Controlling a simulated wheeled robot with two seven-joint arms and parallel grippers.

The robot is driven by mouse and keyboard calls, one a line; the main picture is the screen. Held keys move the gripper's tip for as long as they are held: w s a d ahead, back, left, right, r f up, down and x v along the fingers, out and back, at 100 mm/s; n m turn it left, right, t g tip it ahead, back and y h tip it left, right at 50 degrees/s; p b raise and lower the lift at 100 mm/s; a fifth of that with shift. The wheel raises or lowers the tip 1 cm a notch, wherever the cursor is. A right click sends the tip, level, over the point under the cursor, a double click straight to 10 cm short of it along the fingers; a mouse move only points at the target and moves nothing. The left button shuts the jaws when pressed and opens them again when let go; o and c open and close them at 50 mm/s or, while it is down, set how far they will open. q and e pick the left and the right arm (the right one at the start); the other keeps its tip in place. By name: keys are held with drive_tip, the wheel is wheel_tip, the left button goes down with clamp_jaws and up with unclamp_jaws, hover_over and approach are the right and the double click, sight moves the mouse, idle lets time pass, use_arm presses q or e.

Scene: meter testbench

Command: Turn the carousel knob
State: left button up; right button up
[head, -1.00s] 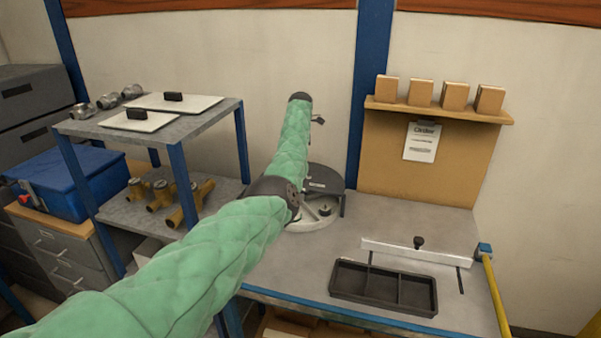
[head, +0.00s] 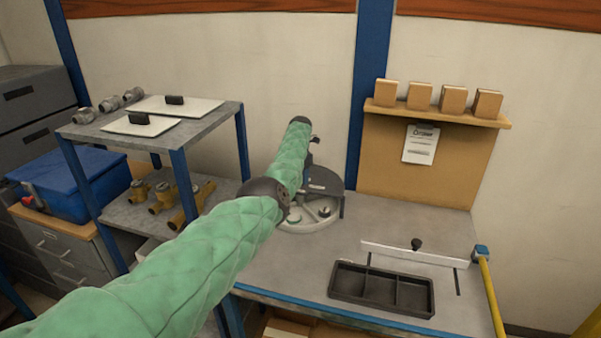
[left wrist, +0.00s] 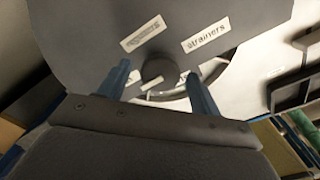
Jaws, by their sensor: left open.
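The carousel (head: 331,184) stands at the back of the workbench, with a dark cover over a pale round tray holding small parts. My left arm partly hides it in the head view. In the left wrist view the cover (left wrist: 85,40) carries white labels, one reading "strainers". The dark round carousel knob (left wrist: 158,72) lies between the two blue fingers of my left gripper (left wrist: 157,70). The gripper is open, with a finger on either side of the knob; I cannot tell whether either touches it. My right gripper is not in view.
A black compartment tray (head: 381,290) and a white rail with a black knob (head: 416,245) lie on the bench's right. A metal shelf (head: 210,125) with brass fittings and white plates stands left. A small-box ledge (head: 440,112) is behind. The bench middle is clear.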

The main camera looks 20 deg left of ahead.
use_arm(q)
drive_tip(key=shift+f, duration=0.2)
drive_tip(key=c, duration=1)
drive_tip(key=shift+o, duration=0.2)
